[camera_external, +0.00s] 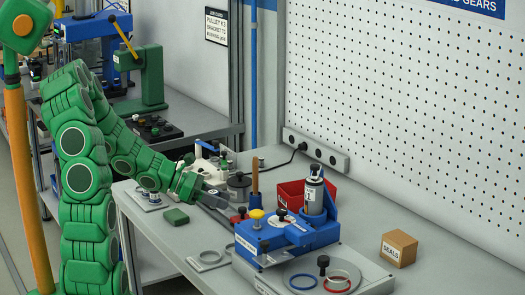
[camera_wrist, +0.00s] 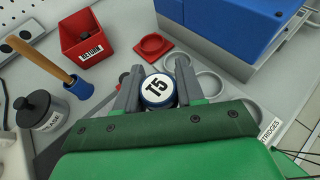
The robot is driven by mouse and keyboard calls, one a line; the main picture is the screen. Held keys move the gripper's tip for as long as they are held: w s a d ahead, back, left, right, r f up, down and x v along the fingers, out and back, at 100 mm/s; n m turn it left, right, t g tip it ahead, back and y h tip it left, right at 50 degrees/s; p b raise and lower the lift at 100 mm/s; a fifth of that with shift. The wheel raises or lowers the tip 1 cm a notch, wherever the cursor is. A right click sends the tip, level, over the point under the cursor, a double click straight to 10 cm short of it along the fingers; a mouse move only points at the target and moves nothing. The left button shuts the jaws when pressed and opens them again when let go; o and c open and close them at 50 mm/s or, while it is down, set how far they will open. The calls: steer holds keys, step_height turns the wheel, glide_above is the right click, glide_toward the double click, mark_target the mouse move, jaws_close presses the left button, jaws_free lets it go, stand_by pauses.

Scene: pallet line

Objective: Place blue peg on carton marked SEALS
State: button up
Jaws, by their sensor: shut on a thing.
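The blue peg (camera_wrist: 157,92) sits between the fingers of my gripper (camera_wrist: 156,86) in the wrist view. Its round white top reads T5, and a blue rim shows around it. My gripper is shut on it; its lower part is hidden. In the external view my gripper (camera_external: 218,197) is low over the bench, left of the blue fixture; the peg cannot be made out there. The carton marked SEALS (camera_external: 400,246) is a small brown box on the right part of the bench, well away from my gripper. Its visible top is bare.
Bench around the carton is clear.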

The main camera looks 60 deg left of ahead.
steer(key=w+d+r+m+g+h, duration=0.1)
steer(key=w+r+m+g+h, duration=0.15)
steer(key=w, duration=1.65)
step_height(320, 180, up, 4)
steer(key=m+g+h, duration=0.3)
steer(key=m+g, duration=0.5)
glide_above(397, 236)
steer(key=shift+a+f, duration=0.1)
steer(key=shift+f, duration=4.5)
steer(key=shift+f, duration=0.1)
steer(key=o, duration=1)
steer(key=shift+o, duration=0.2)
